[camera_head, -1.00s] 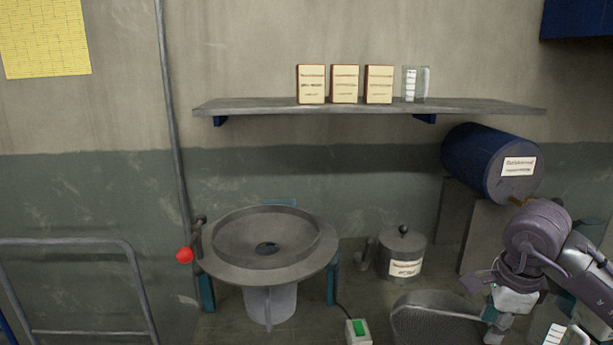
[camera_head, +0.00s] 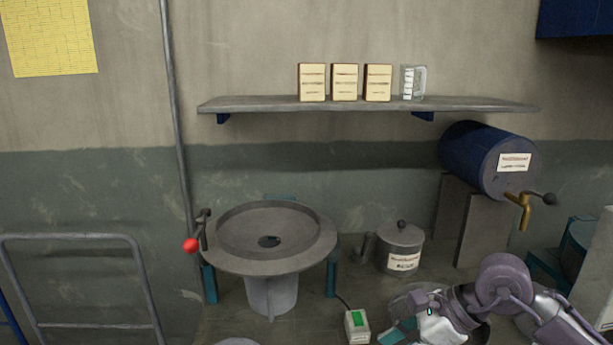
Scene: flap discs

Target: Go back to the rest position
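My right arm comes in from the lower right. Its gripper (camera_head: 404,334) is low in the view, in front of a round grey pan-like thing (camera_head: 402,303) that it partly hides. A teal finger part shows at the gripper's left side, but the fingertips are not clear enough to tell open from shut. I see nothing clearly held in it. My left gripper is not in view.
A round metal basin (camera_head: 325,238) with a red-knobbed lever (camera_head: 191,245) stands left of centre. A lidded can (camera_head: 401,250), a green-topped switch box (camera_head: 357,327) and a blue drum (camera_head: 487,160) with a brass tap (camera_head: 524,207) stand to the right. A shelf (camera_head: 270,104) holds boxes and a clear jug (camera_head: 413,82).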

